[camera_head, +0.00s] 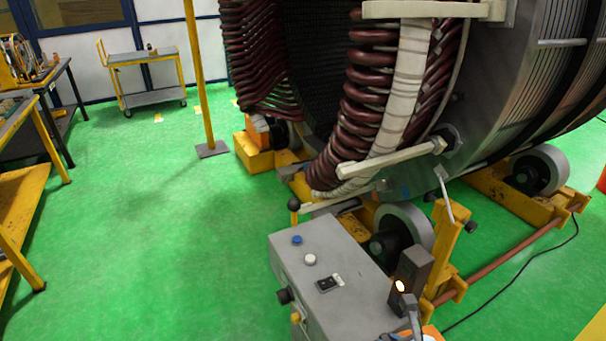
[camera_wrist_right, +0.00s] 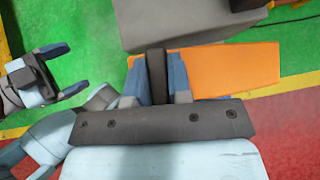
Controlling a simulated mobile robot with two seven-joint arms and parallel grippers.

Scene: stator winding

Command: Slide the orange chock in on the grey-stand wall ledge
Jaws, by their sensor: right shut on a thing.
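The orange chock (camera_wrist_right: 235,72) is a flat orange piece in the right wrist view. My right gripper (camera_wrist_right: 160,75) is shut on it near its left part, with blue fingers around a dark bar. A small orange patch (camera_head: 431,333) at the bottom of the head view looks like the same chock. The grey stand (camera_wrist_right: 190,28) lies just beyond the chock; I cannot tell if they touch. In the head view the stand (camera_head: 345,262) is a grey box with buttons. Its wall ledge is not visible. My left gripper (camera_wrist_right: 68,72) is open and empty at the left.
A dark lamp unit (camera_head: 410,274) is at the stand's right corner. Behind the stand are a roller (camera_head: 405,232), yellow supports (camera_head: 447,238) and the large stator with dark red coils (camera_head: 370,78). A black cable (camera_head: 510,262) lies on the right. Green floor (camera_head: 150,240) is clear left.

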